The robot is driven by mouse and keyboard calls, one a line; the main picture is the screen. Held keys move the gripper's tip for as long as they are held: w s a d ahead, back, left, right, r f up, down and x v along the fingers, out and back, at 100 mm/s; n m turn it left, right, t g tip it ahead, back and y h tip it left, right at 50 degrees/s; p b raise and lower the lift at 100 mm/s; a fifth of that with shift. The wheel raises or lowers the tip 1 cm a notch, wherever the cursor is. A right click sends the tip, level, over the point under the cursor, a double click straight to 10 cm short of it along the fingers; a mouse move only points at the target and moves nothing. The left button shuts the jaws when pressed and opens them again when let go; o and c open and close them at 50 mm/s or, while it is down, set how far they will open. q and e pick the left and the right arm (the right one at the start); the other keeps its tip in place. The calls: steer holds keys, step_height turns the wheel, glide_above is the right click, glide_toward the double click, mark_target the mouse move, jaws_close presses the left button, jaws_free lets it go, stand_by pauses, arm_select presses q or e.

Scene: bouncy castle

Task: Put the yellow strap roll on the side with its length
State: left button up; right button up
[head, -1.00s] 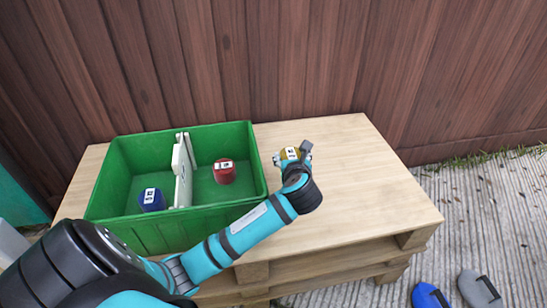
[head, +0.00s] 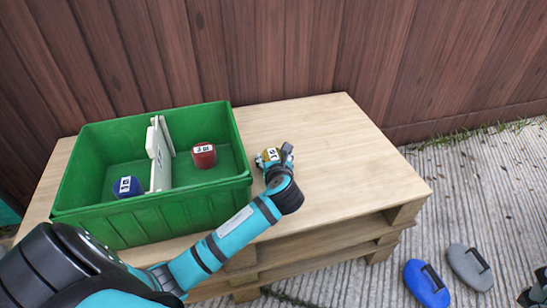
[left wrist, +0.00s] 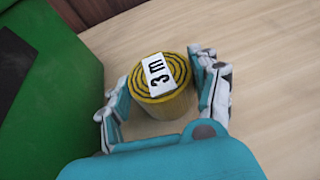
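The yellow strap roll (left wrist: 163,85) has a top with dark spiral rings and a white label reading "3 m". My left gripper (left wrist: 160,82) has one finger on each side of it, close against its wall. In the head view the roll (head: 268,157) and gripper (head: 273,157) are over the pallet, right of the green crate (head: 150,220); I cannot tell whether the roll touches the wood. A white divider (head: 158,165) splits the crate. A blue roll (head: 127,187) is in the left side and a red roll (head: 204,155) in the right; their labels are too small to read surely.
The crate stands on a wooden pallet stack (head: 350,150), bare to the right of my gripper. A wooden fence (head: 290,50) rises behind. Blue (head: 427,283) and grey (head: 470,268) flat handled objects lie on the ground at right.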

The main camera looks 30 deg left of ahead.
arm_select(q)
steer(key=o, duration=0.4)
steer(key=shift+c, duration=0.2)
steer(key=shift+r, duration=0.1)
